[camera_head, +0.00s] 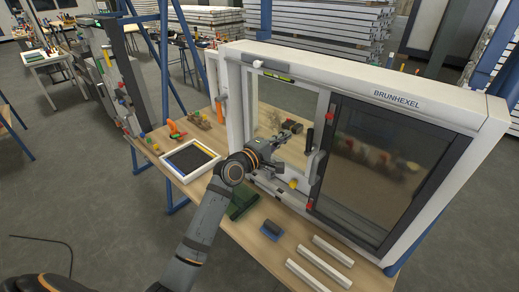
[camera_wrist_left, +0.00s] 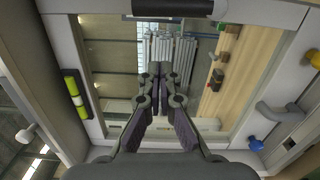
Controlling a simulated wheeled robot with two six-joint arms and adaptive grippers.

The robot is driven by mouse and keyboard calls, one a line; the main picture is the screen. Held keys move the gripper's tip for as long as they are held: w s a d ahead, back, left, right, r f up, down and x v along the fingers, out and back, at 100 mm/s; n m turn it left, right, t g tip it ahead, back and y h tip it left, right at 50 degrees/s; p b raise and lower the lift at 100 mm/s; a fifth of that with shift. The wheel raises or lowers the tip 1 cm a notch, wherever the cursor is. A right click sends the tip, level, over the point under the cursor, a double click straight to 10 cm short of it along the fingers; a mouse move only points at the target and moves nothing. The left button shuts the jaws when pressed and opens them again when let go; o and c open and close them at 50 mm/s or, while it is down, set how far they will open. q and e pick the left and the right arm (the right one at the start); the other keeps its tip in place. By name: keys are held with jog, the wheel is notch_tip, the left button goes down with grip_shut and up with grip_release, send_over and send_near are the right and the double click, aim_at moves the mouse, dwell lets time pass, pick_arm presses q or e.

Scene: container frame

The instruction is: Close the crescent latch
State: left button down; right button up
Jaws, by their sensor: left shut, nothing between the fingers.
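The white window frame (camera_head: 440,105) stands on the bench, with a dark-framed sash (camera_head: 390,150) at right and an opening at left. A grey curved lever (camera_wrist_left: 280,112), possibly the crescent latch, shows on the frame in the left wrist view; I cannot be sure. A blue knob (camera_wrist_left: 256,144) lies close to it. My left gripper (camera_head: 285,136) is in front of the opening, shut and empty. It also shows in the left wrist view (camera_wrist_left: 155,72), pointing into the opening, apart from the lever. My right gripper is not in view.
A black upright handle (camera_head: 309,139) stands beside the opening. An orange lever (camera_head: 219,106) is on the left post, a yellow knob (camera_head: 293,184) low on the frame. A tray (camera_head: 174,169) and white bars (camera_head: 333,251) lie on the wooden bench (camera_head: 235,250).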

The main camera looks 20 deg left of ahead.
pick_arm(q)
jog(key=v, duration=0.9)
jog(key=shift+d, duration=0.25)
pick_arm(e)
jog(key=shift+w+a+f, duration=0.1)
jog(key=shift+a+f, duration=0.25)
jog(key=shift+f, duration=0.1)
